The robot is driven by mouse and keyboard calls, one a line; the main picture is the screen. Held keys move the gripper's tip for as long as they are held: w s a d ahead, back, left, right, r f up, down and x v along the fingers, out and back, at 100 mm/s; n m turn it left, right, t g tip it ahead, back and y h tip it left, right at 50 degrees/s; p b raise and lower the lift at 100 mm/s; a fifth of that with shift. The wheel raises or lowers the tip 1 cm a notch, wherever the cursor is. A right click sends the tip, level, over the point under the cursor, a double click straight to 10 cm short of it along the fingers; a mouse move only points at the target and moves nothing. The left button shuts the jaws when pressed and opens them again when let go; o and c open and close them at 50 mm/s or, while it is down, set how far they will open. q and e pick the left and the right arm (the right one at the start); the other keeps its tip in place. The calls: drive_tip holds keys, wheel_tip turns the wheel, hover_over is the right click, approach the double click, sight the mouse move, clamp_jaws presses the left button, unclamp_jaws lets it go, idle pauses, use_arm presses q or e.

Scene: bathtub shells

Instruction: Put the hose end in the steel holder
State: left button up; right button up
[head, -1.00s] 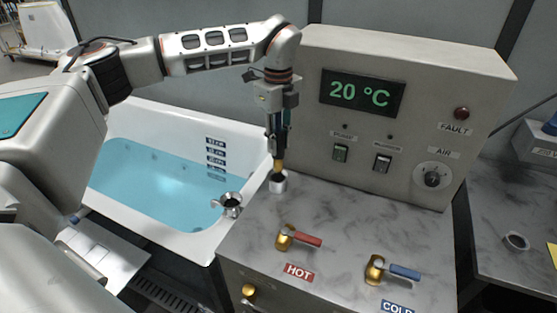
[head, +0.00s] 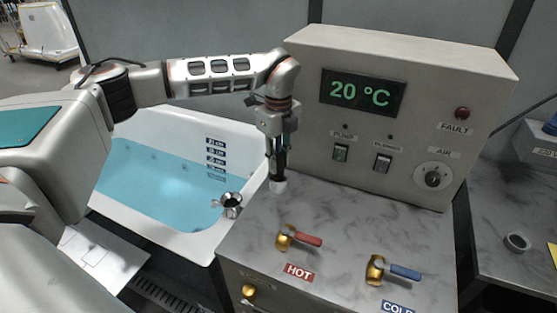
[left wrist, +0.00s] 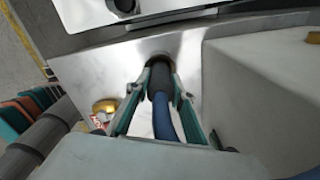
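The steel holder (head: 278,187) is a short light cup on the marbled counter, beside the tub's rim. My left gripper (head: 278,172) points straight down right above it, fingertips close to its rim. In the left wrist view, the fingers of my left gripper (left wrist: 162,92) are shut on the dark sleeve of the hose end (left wrist: 160,82). The blue hose (left wrist: 166,122) runs back from it between the fingers. The tip of the hose end is hidden from the head view and seems to be down inside the holder. My right gripper is not in view.
The bathtub (head: 180,236) with blue water stands left of the counter (head: 330,215). The control box (head: 400,110), reading 20 °C, rises close behind the gripper. The red hot lever (head: 302,237) and blue cold lever (head: 400,270) stand in front.

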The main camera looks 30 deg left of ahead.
use_arm(q)
drive_tip(key=o, duration=0.3)
drive_tip(key=shift+r, duration=0.35)
wheel_tip(320, 180, up, 12)
drive_tip(key=shift+f, duration=0.2)
idle(0.5)
drive_tip(key=shift+s, duration=0.1)
